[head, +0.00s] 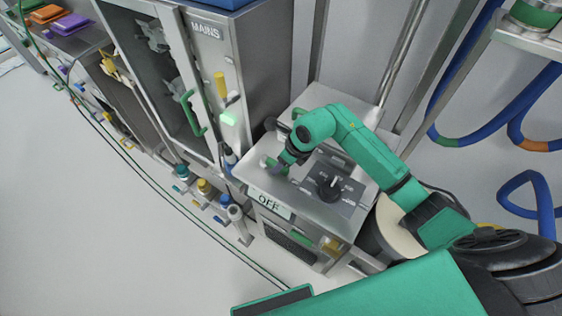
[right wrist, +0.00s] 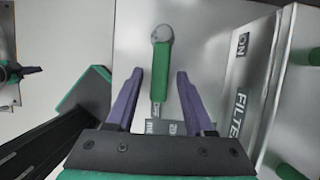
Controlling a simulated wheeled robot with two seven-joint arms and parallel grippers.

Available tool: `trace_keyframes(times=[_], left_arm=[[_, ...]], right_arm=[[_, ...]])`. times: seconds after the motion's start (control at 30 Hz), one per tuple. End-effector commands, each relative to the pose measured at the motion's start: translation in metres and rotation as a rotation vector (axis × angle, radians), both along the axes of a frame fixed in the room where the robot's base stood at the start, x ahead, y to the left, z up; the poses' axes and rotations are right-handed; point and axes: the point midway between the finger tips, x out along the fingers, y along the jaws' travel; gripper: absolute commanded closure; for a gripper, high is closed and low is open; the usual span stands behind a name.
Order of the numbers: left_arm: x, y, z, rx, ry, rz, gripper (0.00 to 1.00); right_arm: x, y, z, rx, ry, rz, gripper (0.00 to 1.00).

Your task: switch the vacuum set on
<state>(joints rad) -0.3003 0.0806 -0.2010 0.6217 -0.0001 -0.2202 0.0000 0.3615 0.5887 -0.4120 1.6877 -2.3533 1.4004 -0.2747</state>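A low steel unit (head: 245,166) stands in the head view with a front sign (head: 268,203) reading OFF. A black knob (head: 330,188) sits on a dark plate on its top. My right gripper (head: 279,167) reaches down over the top, beside a small green handle (head: 267,162). In the right wrist view, my right gripper (right wrist: 160,76) has its purple fingers apart. A green-gripped lever (right wrist: 164,68) with a round grey pivot lies between them, with a gap visible on both sides. Labels below the lever are partly hidden by the gripper.
A tall steel cabinet (head: 206,30) marked MAINS, with a yellow and a green handle, stands left of the unit. Blue hoses (head: 465,120) hang on the right. A panel (right wrist: 245,80) in the right wrist view carries ON and FILTER labels. The floor (head: 120,240) at left is clear except for cables.

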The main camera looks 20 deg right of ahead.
Motion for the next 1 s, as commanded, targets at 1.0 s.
trace_keyframes(times=[1.0], left_arm=[[-0.0003,0.0001,0.0001,0.0,0.001,0.002,1.0]], right_arm=[[0.0006,-0.0003,0.0018,0.001,-0.002,-0.001,1.0]])
